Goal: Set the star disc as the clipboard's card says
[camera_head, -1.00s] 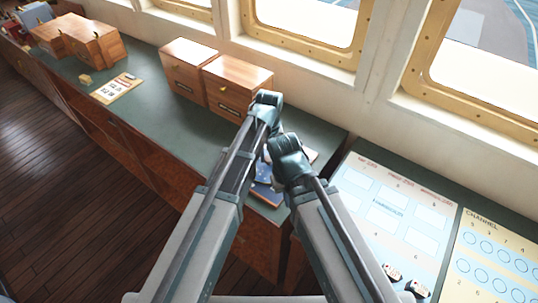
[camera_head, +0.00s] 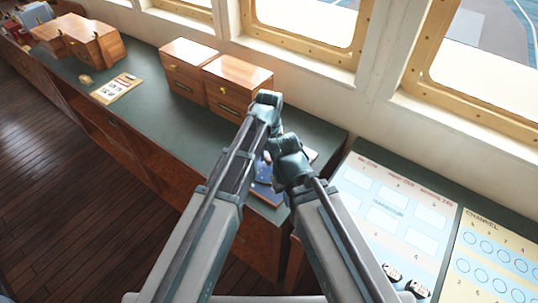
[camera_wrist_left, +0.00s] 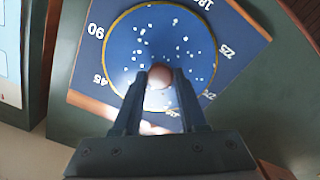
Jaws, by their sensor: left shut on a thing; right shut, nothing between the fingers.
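The star disc (camera_wrist_left: 120,55) is a round blue plate with white star dots and a gold rim, on a blue board (camera_wrist_left: 87,65) printed with degree numbers such as 45, 90 and 225. My left gripper (camera_wrist_left: 160,80) is shut on the round knob (camera_wrist_left: 160,72) at the disc's middle. In the head view, my arms cover most of the blue board (camera_head: 266,192). My left gripper (camera_head: 266,98) is the higher one there. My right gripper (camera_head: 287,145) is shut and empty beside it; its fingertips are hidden. The clipboard (camera_head: 117,88) lies at the far left, its card too small to read.
Two wooden drawer boxes (camera_head: 237,83) stand behind my left gripper, against the window wall. More wooden boxes (camera_head: 90,40) and a small brass-coloured piece (camera_head: 85,79) are at the far left. Printed panels (camera_head: 400,215) lie at the right. The counter between clipboard and arms is clear.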

